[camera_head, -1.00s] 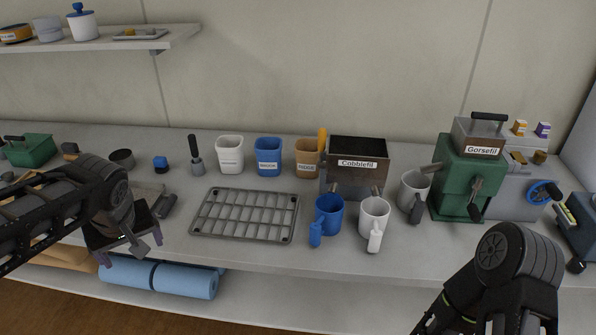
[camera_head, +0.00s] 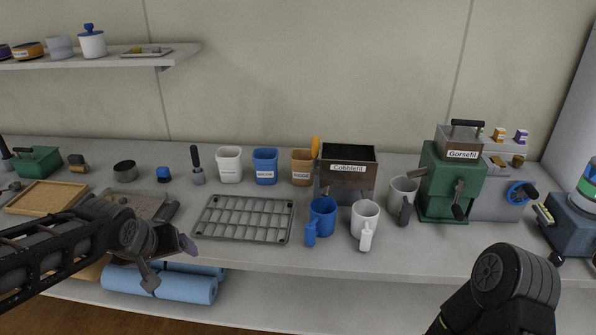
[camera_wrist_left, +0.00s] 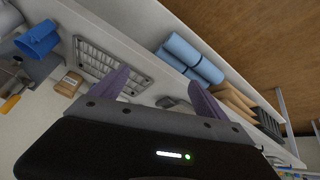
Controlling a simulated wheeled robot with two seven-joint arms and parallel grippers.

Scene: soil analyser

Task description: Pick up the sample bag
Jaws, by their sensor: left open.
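Tan paper-like bags (camera_wrist_left: 234,98) lie on the lower shelf beside blue rolls in that view, apart from the fingers. In the head view my left arm mostly hides the tan bags (camera_head: 92,271). I cannot tell which one is the sample bag. My right arm shows at lower right, but its gripper is not visible.
Blue rolls (camera_head: 172,287) lie on the lower shelf below the bench edge. The slotted tray (camera_head: 243,218), blue mug (camera_head: 322,216), white mug (camera_head: 365,222) and green machine (camera_head: 450,183) stand on the bench. Bare bench lies in front of the tray and mugs.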

